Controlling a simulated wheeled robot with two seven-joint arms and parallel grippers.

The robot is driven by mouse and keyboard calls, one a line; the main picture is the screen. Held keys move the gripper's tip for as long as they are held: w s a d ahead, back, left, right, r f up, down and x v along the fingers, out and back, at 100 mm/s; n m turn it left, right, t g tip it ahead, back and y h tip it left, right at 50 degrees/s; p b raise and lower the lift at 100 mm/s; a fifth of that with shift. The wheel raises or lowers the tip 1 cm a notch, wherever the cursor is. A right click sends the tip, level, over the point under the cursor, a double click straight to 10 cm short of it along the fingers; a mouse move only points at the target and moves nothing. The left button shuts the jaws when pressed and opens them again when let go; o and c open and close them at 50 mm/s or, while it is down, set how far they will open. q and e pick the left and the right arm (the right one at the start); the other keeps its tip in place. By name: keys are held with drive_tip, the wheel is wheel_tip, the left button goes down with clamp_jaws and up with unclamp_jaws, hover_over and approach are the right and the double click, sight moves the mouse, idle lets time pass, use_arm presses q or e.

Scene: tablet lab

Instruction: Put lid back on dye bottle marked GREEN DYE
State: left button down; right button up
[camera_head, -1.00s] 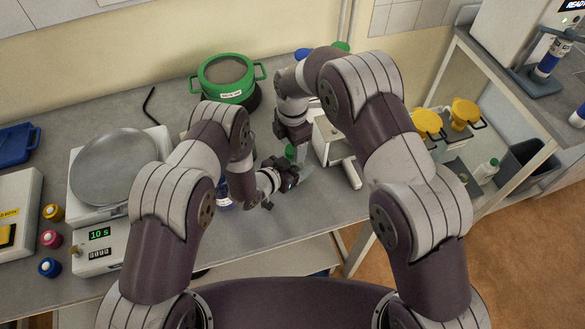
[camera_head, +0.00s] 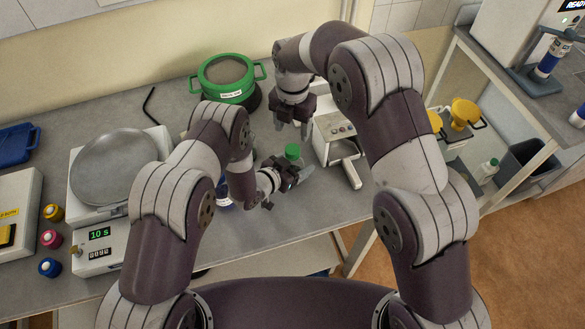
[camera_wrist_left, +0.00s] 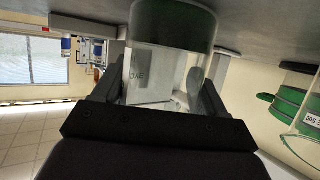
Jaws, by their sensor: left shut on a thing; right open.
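The dye bottle (camera_wrist_left: 150,63) is clear glass with dark green in its lower part and part of a label; the wrist view is upside down. My left gripper (camera_head: 288,179) is shut on this bottle from the side. A bright green lid (camera_head: 293,151) shows at the top of the bottle, just beyond the left gripper. Whether it is fully seated cannot be told. Most of the bottle body is hidden in the head view. My right gripper (camera_head: 291,123) points down, open and empty, above and slightly behind the lid, apart from it.
A white device (camera_head: 335,135) stands close to the right of the bottle. A green-handled pot (camera_head: 226,78) is behind. A balance with a round pan (camera_head: 114,168) and several small coloured-lidded bottles (camera_head: 52,238) are at left.

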sight(293, 149)
drive_tip(key=shift+f, duration=4.05)
drive_tip(key=c, duration=1.1)
drive_tip(key=m, duration=0.6)
drive_tip(key=shift+m, duration=0.3)
drive_tip(key=o, duration=1.2)
